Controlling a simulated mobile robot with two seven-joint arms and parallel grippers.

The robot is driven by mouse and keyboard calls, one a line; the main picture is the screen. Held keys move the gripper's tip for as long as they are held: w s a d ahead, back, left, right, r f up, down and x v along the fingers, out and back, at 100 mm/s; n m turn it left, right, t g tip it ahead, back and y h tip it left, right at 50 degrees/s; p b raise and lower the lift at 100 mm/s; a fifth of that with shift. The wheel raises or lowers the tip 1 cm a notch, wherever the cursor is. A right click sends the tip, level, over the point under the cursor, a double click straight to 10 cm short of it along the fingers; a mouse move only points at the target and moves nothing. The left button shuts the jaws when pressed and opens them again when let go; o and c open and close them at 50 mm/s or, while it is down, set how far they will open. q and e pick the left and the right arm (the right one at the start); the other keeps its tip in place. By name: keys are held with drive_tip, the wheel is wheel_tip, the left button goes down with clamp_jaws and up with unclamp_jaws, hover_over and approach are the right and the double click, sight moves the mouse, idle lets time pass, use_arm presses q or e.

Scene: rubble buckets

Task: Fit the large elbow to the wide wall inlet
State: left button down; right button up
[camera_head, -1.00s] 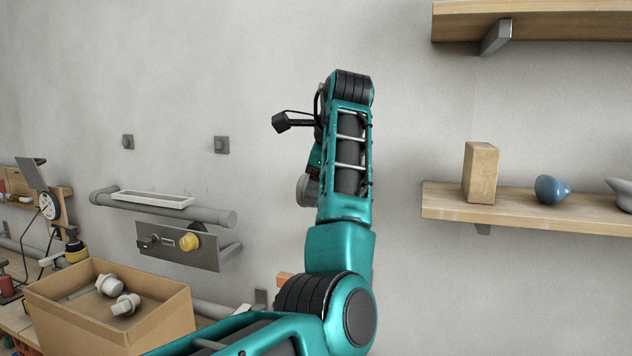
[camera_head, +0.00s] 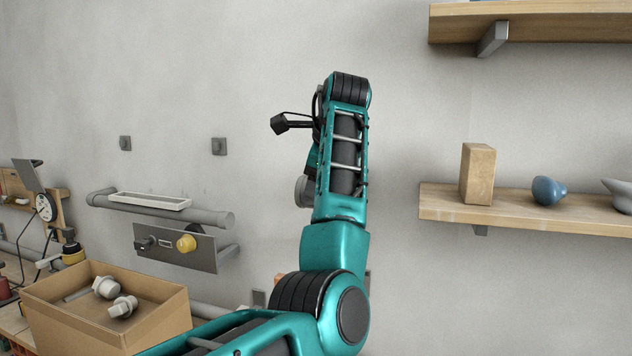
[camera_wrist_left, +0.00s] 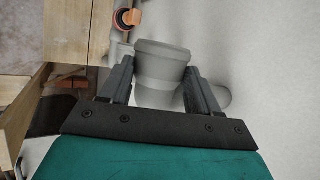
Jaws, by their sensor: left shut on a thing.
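The large elbow, a light grey collared pipe piece (camera_wrist_left: 160,66), sits between the fingers of my left gripper (camera_wrist_left: 160,72) in the left wrist view. The fingers are shut on its sides, and part of its grey body shows beyond them on the right. In the head view my left arm stands upright in front of the wall and hides the fingers. A grey rounded part (camera_head: 302,190) shows just left of that arm; I cannot tell whether it is the elbow. I cannot make out the wide wall inlet; it may be hidden. My right gripper is not in view.
A cardboard box (camera_head: 150,330) with grey fittings stands at lower left. A grey wall pipe (camera_head: 160,208) and a metal panel (camera_head: 165,248) with a yellow knob are left of my arm. A wooden shelf (camera_head: 520,207) is at right. An orange-ringed part (camera_wrist_left: 127,18) shows in the wrist view.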

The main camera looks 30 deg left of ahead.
use_arm(q)
drive_tip(key=shift+w+a, duration=0.2)
drive_tip(key=shift+w, duration=0.65)
drive_tip(key=shift+c, duration=0.8)
unclamp_jaws()
drive_tip(key=v, duration=1.3)
